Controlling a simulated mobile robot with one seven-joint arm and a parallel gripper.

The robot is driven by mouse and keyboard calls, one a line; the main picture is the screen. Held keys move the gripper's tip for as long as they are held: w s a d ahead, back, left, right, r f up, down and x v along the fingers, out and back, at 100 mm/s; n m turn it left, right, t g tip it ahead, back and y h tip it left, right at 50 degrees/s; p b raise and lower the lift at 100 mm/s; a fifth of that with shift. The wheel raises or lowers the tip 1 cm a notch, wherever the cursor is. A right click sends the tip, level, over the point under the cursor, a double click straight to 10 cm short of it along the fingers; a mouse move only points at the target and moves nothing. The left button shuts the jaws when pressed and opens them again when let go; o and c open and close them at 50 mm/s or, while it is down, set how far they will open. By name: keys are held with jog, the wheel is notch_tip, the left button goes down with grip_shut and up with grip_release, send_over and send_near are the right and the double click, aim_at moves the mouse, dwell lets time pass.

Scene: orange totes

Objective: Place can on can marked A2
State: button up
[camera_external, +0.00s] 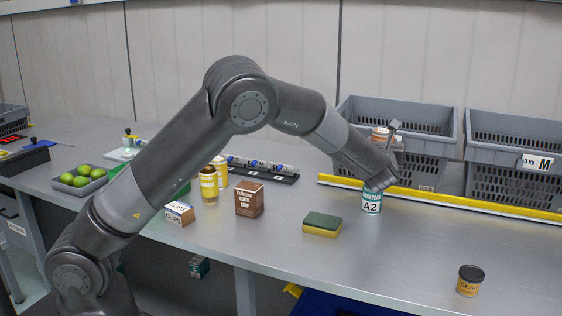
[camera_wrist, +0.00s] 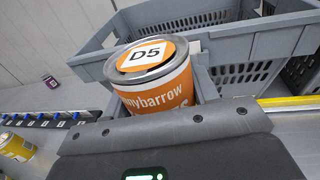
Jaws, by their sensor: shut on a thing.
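An orange-labelled can marked D5 (camera_wrist: 160,84) is held upright in my gripper in the wrist view. Its grey lid and round D5 label face up. In the external view, part of this can (camera_external: 381,134) shows behind my wrist. My gripper (camera_external: 384,156) is shut on it, with its fingers mostly hidden. The can marked A2 (camera_external: 371,204), with a white and teal label, stands upright on the bench just below my wrist. Its top is hidden by my wrist. I cannot tell the exact gap between the two cans.
Grey crates (camera_external: 510,122) stand behind a yellow rail (camera_external: 450,201). A sponge (camera_external: 322,225) and a brown box (camera_external: 249,199) lie left of the A2 can. A dark-lidded tin (camera_external: 470,281) stands front right. Bare bench lies between the tin and the A2 can.

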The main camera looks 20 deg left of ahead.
jog(key=w+f, duration=0.1)
jog(key=w+a, duration=0.1)
jog(key=shift+w+a+f, duration=0.3)
jog(key=shift+w+f, duration=0.05)
jog(key=shift+f, duration=2.1)
jog(key=o, duration=1.2)
jog(key=shift+f, duration=0.15)
